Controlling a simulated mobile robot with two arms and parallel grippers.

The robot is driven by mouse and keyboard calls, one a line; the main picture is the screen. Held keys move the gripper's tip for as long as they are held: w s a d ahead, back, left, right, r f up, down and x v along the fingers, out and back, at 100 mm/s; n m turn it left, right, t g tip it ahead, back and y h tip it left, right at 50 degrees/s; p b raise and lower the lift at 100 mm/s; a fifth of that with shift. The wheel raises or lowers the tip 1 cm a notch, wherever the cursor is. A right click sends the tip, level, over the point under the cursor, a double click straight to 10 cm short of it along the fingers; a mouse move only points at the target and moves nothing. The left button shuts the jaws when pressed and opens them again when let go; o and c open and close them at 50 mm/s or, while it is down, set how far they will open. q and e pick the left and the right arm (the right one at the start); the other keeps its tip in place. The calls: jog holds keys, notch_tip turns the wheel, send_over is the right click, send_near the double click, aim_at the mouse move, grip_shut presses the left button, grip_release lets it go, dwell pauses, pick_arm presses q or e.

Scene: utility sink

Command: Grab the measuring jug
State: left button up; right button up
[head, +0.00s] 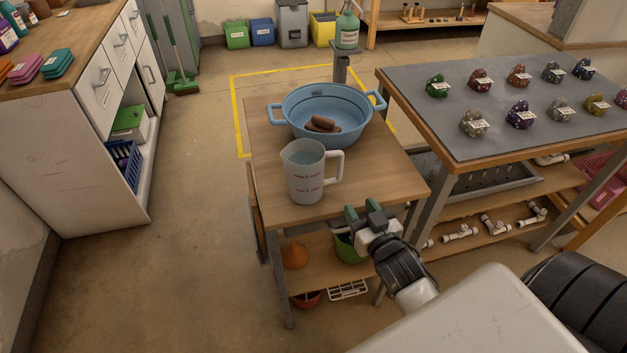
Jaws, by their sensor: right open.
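The measuring jug (305,173) is whitish and translucent with red markings. It stands upright near the front left of a small wooden table (268,200), its handle pointing right. My right gripper (362,212) is in front of the table's front edge, to the right of and nearer than the jug. My left gripper is not in view.
A blue two-handled basin (289,109) with brown pieces inside stands just behind the jug. A grey-topped workbench (440,100) holding several colourful labelled items is close on the right. Open floor (190,240) lies to the left.

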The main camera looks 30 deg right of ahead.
aim_at(341, 172)
jog(key=shift+t, duration=0.4)
jog(key=w+r, duration=0.1)
jog(key=w, duration=0.2)
jog(key=w+d+r, duration=0.1)
jog(key=w, duration=0.1)
jog(key=shift+r, duration=0.3)
jog(key=w, duration=0.4)
jog(key=shift+w+a, duration=0.2)
jog(key=shift+w, duration=0.2)
jog(key=shift+w+d, duration=0.1)
jog(key=shift+w, duration=0.4)
grip_shut()
jog(key=shift+r, duration=0.1)
